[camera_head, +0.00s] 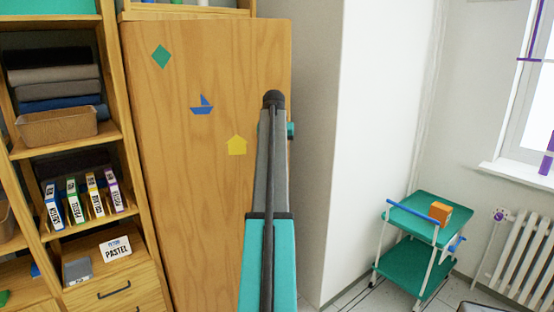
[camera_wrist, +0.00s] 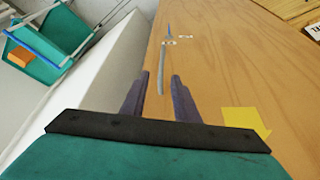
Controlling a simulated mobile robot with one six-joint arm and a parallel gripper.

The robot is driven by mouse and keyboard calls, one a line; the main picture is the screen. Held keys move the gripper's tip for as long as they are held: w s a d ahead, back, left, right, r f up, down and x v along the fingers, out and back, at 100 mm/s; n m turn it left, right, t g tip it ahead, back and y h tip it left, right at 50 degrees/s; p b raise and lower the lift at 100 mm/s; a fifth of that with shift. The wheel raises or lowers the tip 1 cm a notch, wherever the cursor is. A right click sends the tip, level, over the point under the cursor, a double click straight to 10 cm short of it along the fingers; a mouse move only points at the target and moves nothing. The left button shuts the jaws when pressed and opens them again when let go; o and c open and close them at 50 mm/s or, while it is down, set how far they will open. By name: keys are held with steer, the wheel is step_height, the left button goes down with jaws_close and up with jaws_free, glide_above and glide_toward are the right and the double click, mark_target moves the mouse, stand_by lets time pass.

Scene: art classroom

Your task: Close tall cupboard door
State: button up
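The tall cupboard door (camera_head: 200,180) is a light wood panel with a green diamond, a blue boat and a yellow house (camera_head: 237,145) on it. It stands in front of the cupboard frame (camera_head: 190,11); how far it is open is hard to tell. In the wrist view the door face (camera_wrist: 225,60) fills the right side, with the yellow house (camera_wrist: 245,120) low. My gripper (camera_wrist: 161,75) has its two dark fingers apart. A thin grey upright shape (camera_wrist: 162,80) shows between them; I cannot tell if it is a handle. Contact with the door is unclear.
An open shelf (camera_head: 70,145) with folded cloths, a basket and labelled binders stands left of the door. A white wall (camera_head: 370,110) is to the right. A green trolley (camera_head: 415,267) with an orange box (camera_head: 440,212) and a radiator (camera_head: 525,255) stand further right.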

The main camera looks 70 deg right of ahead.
steer(key=shift+f, duration=0.15)
steer(key=c, duration=0.6)
steer(key=f+h+b, duration=0.1)
steer(key=f, duration=0.3)
steer(key=w+f+h+b, duration=0.1)
steer(key=f, duration=0.4)
steer(key=d+f+b, duration=0.1)
steer(key=f, duration=0.4)
steer(key=shift+w+d+m+h, duration=0.1)
steer(key=shift+w+m+h, duration=0.2)
steer(key=shift+m+h, duration=0.1)
jaws_close()
step_height(320, 180, down, 11)
steer(key=s+t+h+b, duration=0.1)
steer(key=s+h+b, duration=0.1)
steer(key=h+b, duration=0.25)
steer(key=a+f+n+t+h+b, duration=0.3)
steer(key=a+f+t+b, duration=0.2)
steer(key=a, duration=0.6)
step_height(320, 180, down, 2)
steer(key=shift+f+t+h+b, duration=0.25)
steer(key=shift+t+h+b, duration=0.1)
steer(key=shift+t, duration=0.55)
